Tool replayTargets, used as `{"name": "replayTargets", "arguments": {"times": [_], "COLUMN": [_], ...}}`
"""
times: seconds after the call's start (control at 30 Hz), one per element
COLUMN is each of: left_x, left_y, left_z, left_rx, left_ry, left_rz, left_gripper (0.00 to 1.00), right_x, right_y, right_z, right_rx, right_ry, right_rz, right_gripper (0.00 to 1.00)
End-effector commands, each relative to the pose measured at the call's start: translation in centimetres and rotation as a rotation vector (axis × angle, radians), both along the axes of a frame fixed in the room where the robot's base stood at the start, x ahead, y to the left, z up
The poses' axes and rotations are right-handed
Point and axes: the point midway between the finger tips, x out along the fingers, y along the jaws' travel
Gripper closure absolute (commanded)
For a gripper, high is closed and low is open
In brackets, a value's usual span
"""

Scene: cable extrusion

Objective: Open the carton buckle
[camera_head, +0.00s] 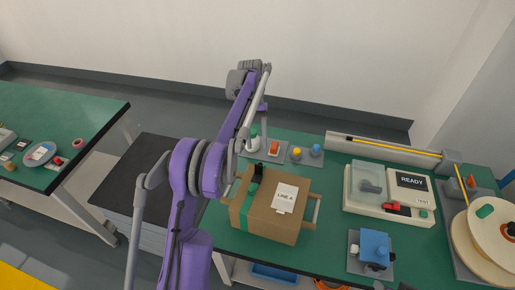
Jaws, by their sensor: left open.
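A brown carton (271,222) with a "LINE A" label (286,197) stands on the green bench. A green strap (246,207) runs over its left part, and a dark upright piece (258,171), apparently the buckle, stands at the strap's far end on top. My purple left arm comes in from the left and reaches past the carton's far left side. My left gripper (253,148) is open there, small and partly hidden, close to the dark piece; I cannot tell whether they touch. My right gripper is not in view.
Behind the carton is a panel with an orange switch (274,148) and yellow and blue knobs. To the right are a tester reading "READY" (412,181), a blue fixture (374,246), a long grey channel (385,149) and cable reels (492,235). Carton handles stick out at the sides.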

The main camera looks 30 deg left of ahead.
Motion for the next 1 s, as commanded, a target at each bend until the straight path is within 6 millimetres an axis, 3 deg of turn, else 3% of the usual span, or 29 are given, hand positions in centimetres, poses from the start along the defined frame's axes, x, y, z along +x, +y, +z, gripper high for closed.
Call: {"name": "replayTargets", "arguments": {"times": [0.03, 0.23, 0.87, 1.0], "left_x": [0.8, 1.8, 1.8, 1.4], "left_y": [0.4, 1.2, 1.4, 0.6], "left_z": [1.8, 3.8, 4.0, 4.7], "left_rx": [0.0, 0.0, 0.0, 0.015], "left_ry": [-0.008, -0.005, -0.001, -0.028], "left_rz": [0.0, 0.001, -0.001, -0.006], "left_gripper": [0.48, 0.48, 0.48, 0.48], "right_x": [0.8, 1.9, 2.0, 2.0], "right_y": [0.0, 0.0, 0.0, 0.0], "right_z": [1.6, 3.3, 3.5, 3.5], "right_rx": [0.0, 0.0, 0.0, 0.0], "right_ry": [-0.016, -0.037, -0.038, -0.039], "right_rz": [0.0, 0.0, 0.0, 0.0], "right_gripper": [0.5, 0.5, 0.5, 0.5]}}
